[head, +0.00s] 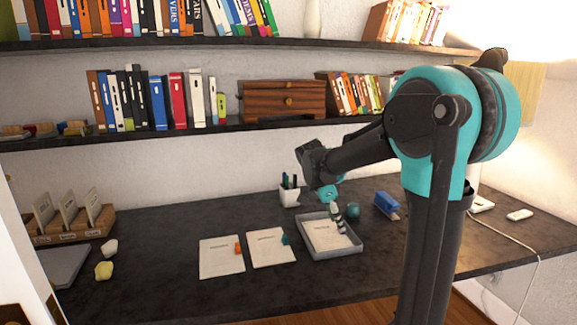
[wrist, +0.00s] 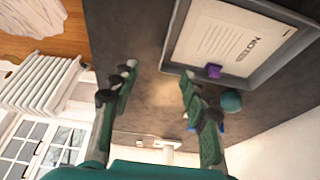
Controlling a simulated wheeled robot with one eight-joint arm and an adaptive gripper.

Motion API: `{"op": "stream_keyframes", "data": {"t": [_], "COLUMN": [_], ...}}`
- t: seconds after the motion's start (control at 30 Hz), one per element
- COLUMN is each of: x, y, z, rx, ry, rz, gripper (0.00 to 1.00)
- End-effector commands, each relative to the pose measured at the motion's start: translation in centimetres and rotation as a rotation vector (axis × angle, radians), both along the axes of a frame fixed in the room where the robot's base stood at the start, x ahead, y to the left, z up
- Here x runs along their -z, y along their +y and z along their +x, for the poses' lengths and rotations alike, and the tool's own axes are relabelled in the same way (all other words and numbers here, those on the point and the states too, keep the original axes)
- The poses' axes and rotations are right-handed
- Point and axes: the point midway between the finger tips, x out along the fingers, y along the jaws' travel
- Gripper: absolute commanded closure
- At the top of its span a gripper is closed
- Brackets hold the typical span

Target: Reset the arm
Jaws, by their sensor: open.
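My teal and black arm reaches left over the dark desk in the head view. My gripper (head: 337,216) points down over the grey tray (head: 347,252), close to its back right part. The tray (wrist: 168,66) also shows there, to the right of the fingers. A printed sheet (wrist: 215,40) lies in it with a small purple piece (wrist: 214,71) at its edge. I cannot tell the exact height of my gripper above the desk.
A teal ball (head: 352,210) and a blue stapler-like object (head: 386,205) lie right of the tray. A white pen cup (head: 289,196) stands behind. Two sheets (head: 221,257) with small clips lie left. A loaded shelf (head: 230,127) hangs above.

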Motion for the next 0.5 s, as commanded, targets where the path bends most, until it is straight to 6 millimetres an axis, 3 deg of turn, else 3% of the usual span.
{"op": "stream_keyframes", "data": {"t": [0.5], "x": [2.2], "y": [-1.5], "z": [-3.6], "rx": [-0.219], "ry": [0.046], "rz": [0.050], "gripper": [0.54]}}
